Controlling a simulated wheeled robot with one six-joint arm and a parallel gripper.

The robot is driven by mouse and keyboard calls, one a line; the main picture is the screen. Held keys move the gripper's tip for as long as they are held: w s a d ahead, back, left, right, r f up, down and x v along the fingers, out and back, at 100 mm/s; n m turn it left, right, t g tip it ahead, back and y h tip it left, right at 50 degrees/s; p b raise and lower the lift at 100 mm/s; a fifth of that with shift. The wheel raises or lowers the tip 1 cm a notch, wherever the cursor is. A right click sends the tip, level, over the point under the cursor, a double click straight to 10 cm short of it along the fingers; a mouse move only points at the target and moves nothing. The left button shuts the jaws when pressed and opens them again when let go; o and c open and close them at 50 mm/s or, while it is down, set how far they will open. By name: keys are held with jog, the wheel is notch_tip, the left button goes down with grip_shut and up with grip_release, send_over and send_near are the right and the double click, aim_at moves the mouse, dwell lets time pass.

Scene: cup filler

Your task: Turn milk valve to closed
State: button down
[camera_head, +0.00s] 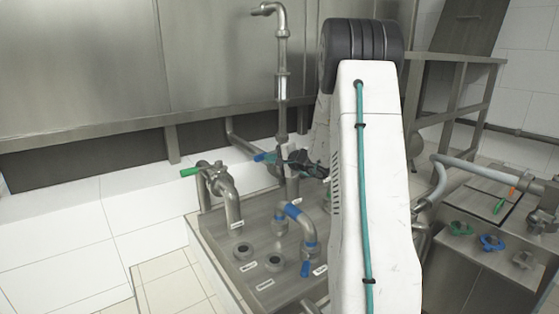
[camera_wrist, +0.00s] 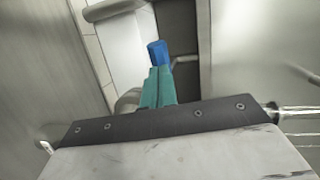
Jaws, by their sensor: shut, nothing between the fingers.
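My gripper (camera_head: 267,157) reaches left from behind my white arm, at the tall upright pipe (camera_head: 282,85). Its teal fingers are shut together and also show in the wrist view (camera_wrist: 160,83). A small blue piece (camera_wrist: 157,52), apparently a valve handle, shows at the fingertips. I cannot tell whether they touch it. A green valve handle (camera_head: 190,172) sits on the bent pipe at the left. Another blue valve handle (camera_head: 305,268) hangs at the foot of a curved pipe (camera_head: 300,216) with a blue collar. The labels are too small to tell which valve is milk.
The pipes stand on a metal plate (camera_head: 225,258) with several round ports. At the right a metal bench (camera_head: 480,247) carries green and blue fittings. Metal panels (camera_head: 80,65) close off the back. My arm hides the middle.

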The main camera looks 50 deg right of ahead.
aim_at(262, 157)
jog(key=shift+w, duration=0.25)
jog(key=shift+w+a, duration=0.3)
jog(key=shift+w, duration=0.45)
jog(key=shift+w+a, duration=0.25)
jog(key=shift+w, duration=0.45)
